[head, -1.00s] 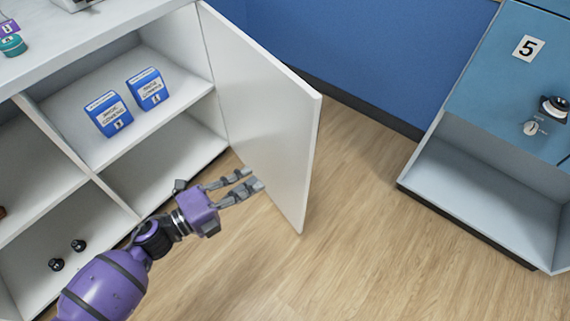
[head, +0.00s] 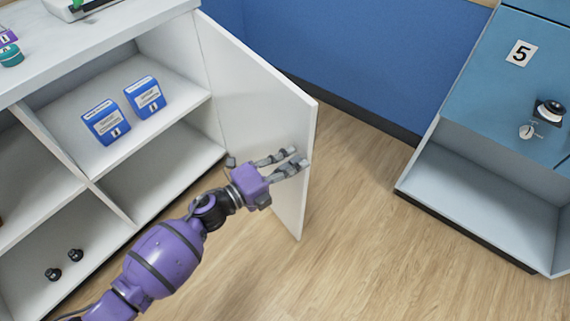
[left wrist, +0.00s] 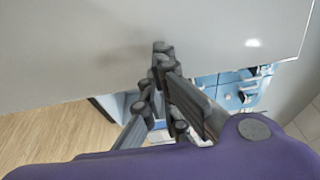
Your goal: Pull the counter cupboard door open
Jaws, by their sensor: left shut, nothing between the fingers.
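The white cupboard door (head: 252,112) stands swung wide open from the white counter cupboard (head: 205,150), hinged at the cupboard's right side. My left gripper (head: 297,160) is in front of the door's inner face, close to its free edge. Its fingers are shut with nothing between them. In the left wrist view the door (left wrist: 90,45) fills the top, and the fingertips (left wrist: 162,50) are at or very near its surface; I cannot tell whether they touch. The door's handle is not visible. My right gripper is not in view.
Two blue boxes (head: 106,122) (head: 146,96) stand on the upper shelf, and two small black knobs (head: 75,255) lie in the lower compartment. A blue cabinet (head: 500,100) marked 5 stands at right. Wooden floor (head: 360,230) lies clear between.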

